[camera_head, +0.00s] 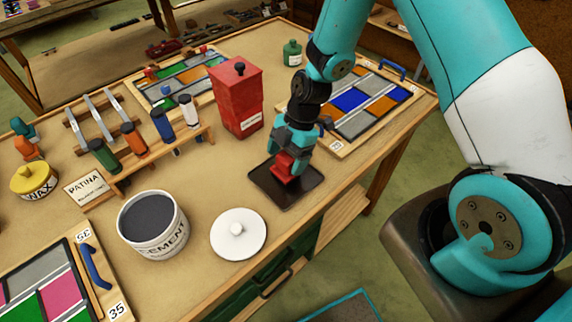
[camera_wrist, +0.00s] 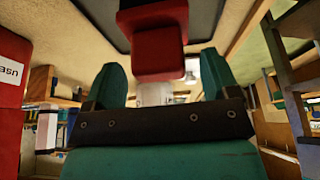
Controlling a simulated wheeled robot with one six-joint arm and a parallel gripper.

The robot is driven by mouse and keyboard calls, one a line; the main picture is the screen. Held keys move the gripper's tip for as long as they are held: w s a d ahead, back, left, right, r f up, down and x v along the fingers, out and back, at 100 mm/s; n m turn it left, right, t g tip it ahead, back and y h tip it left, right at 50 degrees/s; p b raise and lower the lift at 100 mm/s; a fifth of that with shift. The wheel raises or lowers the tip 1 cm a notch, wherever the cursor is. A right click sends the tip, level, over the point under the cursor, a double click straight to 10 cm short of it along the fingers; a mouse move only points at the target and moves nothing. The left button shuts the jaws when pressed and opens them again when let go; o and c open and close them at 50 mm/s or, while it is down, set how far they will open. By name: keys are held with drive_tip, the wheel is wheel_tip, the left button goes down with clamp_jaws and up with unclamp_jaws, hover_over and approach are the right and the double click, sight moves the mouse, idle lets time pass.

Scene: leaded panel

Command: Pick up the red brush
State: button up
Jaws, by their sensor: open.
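The red brush (camera_head: 285,168) is at the dark tray (camera_head: 270,190) near the front edge of the workbench. My gripper (camera_head: 291,160) is right over it, pointing down, and hides part of it. In the wrist view the brush (camera_wrist: 155,45) shows as a red block between and just beyond my two green fingertips (camera_wrist: 160,85). The fingers are open, and a gap shows at each side of the brush. The dark tray also shows behind it at the top of the wrist view (camera_wrist: 100,14).
A tall red box (camera_head: 237,100) stands close behind the tray. A white lid (camera_head: 238,234) and a cement tub (camera_head: 152,224) are to the left. A panel of coloured glass (camera_head: 362,105) lies to the right. A rack of coloured-handled tools (camera_head: 150,160) stands farther left.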

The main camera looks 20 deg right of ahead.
drive_tip(key=shift+x, duration=1.25)
drive_tip(key=c, duration=0.8)
drive_tip(key=shift+o, duration=0.2)
wheel_tip(320, 180, up, 20)
drive_tip(key=b, duration=0.3)
drive_tip(key=o, duration=0.4)
drive_tip(key=shift+c, duration=1.2)
